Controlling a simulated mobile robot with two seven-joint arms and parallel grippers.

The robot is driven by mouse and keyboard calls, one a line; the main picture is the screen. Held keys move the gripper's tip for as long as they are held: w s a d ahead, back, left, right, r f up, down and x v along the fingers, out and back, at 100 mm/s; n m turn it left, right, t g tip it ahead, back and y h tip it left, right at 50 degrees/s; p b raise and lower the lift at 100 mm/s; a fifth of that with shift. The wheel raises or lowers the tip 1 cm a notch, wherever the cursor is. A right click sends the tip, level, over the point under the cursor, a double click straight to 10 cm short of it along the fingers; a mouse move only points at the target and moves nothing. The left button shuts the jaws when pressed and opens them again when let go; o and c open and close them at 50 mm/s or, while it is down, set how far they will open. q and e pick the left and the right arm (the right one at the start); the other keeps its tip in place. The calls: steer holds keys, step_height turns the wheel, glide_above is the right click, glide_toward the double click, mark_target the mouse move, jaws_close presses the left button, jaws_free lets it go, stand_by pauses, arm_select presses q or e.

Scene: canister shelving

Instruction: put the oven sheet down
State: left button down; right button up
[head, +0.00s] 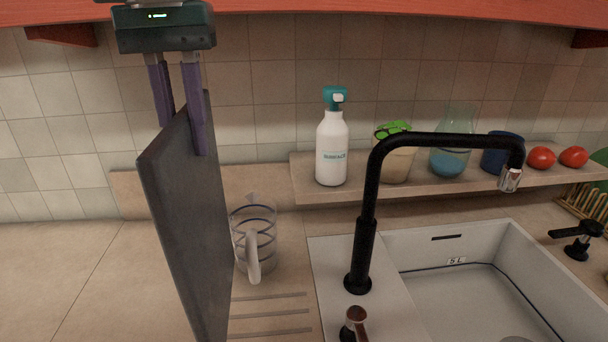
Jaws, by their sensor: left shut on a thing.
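The oven sheet (186,225) is a dark grey flat panel. It hangs upright on its edge at the left of the head view, above the counter, and its lower end runs out of the picture. My left gripper (182,140) comes down from the top and is shut on the sheet's upper edge, with its two purple fingers on either side. Whether the sheet touches the counter cannot be seen. My right gripper is not in view.
A clear measuring jug (254,245) stands just right of the sheet. A black tap (367,220) rises beside the white sink (470,275). A low shelf (300,180) holds a spray bottle (332,150) and jars. The counter (80,270) at left is clear.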

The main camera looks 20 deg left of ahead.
mark_target(200, 203)
arm_select(q)
step_height(200, 203, down, 9)
steer(key=shift+f+p, duration=0.1)
steer(key=shift+p, duration=0.35)
steer(key=c, duration=1.3)
jaws_free()
steer(key=shift+f, duration=0.1)
steer(key=o, duration=0.5)
